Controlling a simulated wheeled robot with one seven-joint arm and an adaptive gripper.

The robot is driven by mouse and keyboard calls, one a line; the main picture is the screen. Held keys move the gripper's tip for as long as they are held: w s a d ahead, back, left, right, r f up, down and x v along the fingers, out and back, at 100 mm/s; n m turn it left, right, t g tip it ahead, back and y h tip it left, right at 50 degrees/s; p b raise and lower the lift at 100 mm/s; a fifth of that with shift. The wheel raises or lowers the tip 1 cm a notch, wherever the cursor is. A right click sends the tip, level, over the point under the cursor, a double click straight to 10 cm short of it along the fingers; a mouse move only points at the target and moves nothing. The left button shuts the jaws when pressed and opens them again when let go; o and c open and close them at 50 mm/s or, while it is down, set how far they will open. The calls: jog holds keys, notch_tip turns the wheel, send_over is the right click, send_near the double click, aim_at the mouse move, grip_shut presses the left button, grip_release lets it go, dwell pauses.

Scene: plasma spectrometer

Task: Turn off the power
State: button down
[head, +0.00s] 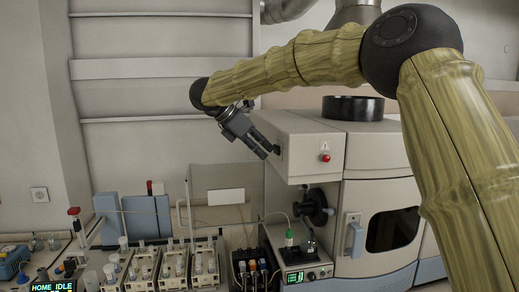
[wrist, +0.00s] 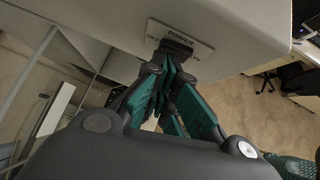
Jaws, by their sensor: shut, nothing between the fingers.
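The power switch (wrist: 176,47) is a dark rocker on a white plate (wrist: 203,50) marked POWER, on the side of the pale spectrometer (head: 309,146). "ON" can be read at the plate's right end; the lettering at the left is partly hidden. My gripper (head: 270,153) reaches the upper left side wall of the spectrometer. In the wrist view my gripper (wrist: 173,68) is shut and empty, its fingertips right at the switch and covering part of it. I cannot tell whether they touch it or which way the rocker is tipped.
A red button (head: 325,158) is on the spectrometer's front. Below stand a small unit with a green display (head: 295,277) and racks of vials (head: 175,265). A screen at lower left reads HOME IDLE (head: 52,286). Free air lies left of my gripper.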

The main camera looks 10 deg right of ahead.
jog(key=shift+f+b, duration=0.2)
jog(key=shift+b, duration=0.1)
jog(key=shift+w+d+r+b, duration=0.2)
jog(key=shift+b, duration=0.1)
jog(key=shift+s+f+b, duration=0.1)
jog(key=shift+s+b, duration=0.05)
jog(key=shift+b, duration=0.2)
jog(key=shift+s+b, duration=0.65)
